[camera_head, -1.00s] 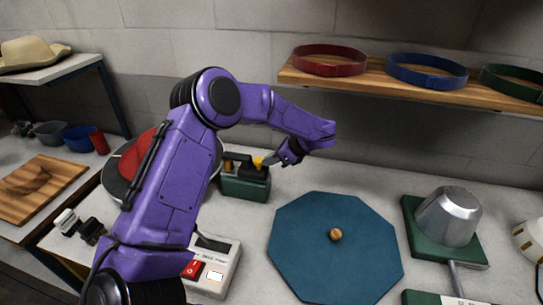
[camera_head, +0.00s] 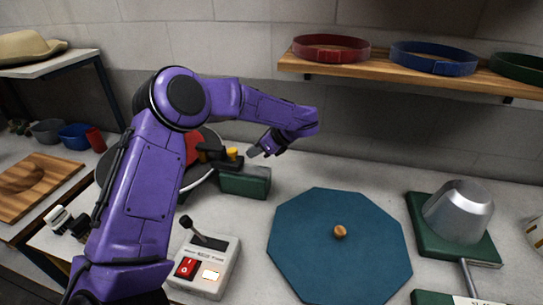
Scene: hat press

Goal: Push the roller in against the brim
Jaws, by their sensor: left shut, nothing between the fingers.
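The roller unit has a green base (camera_head: 245,182) with a black carriage (camera_head: 209,152) and a yellow part (camera_head: 233,153) on top. The carriage sits at the left of the base, over the edge of a round plate (camera_head: 209,166). A red hat (camera_head: 192,148) on the plate is mostly hidden behind my left arm. I cannot tell whether the roller touches the brim. My left gripper (camera_head: 254,152) is shut and empty, just right of the yellow part and apart from it. My right gripper is out of view.
A control box (camera_head: 206,263) with a lever and red switch stands in front. A blue octagonal board (camera_head: 340,270) with a wooden knob lies right of it. A metal hat form (camera_head: 458,212) stands at right. Hat bands lie on the wooden shelf (camera_head: 400,78) above.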

